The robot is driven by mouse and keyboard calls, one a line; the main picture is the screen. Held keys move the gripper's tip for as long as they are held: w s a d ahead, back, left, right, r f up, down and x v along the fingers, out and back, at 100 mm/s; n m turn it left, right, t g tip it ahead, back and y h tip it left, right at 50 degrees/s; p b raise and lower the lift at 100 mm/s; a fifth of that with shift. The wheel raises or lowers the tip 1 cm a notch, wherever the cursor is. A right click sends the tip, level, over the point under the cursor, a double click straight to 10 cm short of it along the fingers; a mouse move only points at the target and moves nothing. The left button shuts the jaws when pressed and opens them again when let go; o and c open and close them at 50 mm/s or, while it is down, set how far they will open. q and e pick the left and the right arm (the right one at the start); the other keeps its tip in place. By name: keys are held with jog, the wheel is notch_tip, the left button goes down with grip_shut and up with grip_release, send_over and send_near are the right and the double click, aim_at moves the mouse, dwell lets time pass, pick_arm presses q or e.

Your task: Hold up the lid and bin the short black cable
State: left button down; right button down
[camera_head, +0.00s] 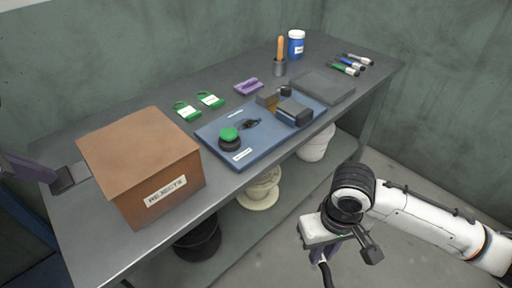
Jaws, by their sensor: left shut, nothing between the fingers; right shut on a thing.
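A brown box (165,192) labelled REJECTS stands at the table's left end. Its flat brown lid (138,143) covers the top, and I see no opening from here. My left gripper (72,178) is shut and empty close by the box's left side; I cannot tell whether it touches the box. My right gripper (331,250) is in front of the table, over the floor at the lower right. It is shut on a thin black cable (326,276), which hangs down toward the bottom edge of the picture. Its fingertips are partly hidden by my wrist.
A blue mat (212,138) holds a green-topped spool (229,139), a small black item (251,124) and a dark block (294,111). Green tags (187,111), a purple item (248,86), a blue jar (296,46) and markers (347,68) lie behind.

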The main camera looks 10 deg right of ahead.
aim_at(52, 187)
jog(key=w+a+r+m, duration=0.3)
jog(key=w+m, duration=0.2)
jog(key=w, duration=0.3)
jog(key=w+a+r+m, duration=0.2)
jog(key=w+r+m, duration=0.2)
jog(key=w, duration=0.3)
jog(key=w+a+r+m, duration=0.3)
jog(key=w+m, duration=0.2)
jog(key=w, duration=0.3)
jog(key=w+a+r+m, duration=0.1)
jog(key=a+r+m, duration=0.4)
jog(key=r, duration=0.3)
jog(key=w+a+r+m, duration=0.2)
jog(key=a+r+m, duration=0.3)
jog(key=r+m, duration=0.2)
jog(key=shift+w+a+r+m, duration=0.25)
jog(key=shift+a+r+m, duration=0.15)
jog(key=shift+r, duration=0.35)
pick_arm(q)
jog(key=shift+f, duration=0.1)
jog(key=shift+f, duration=1.85)
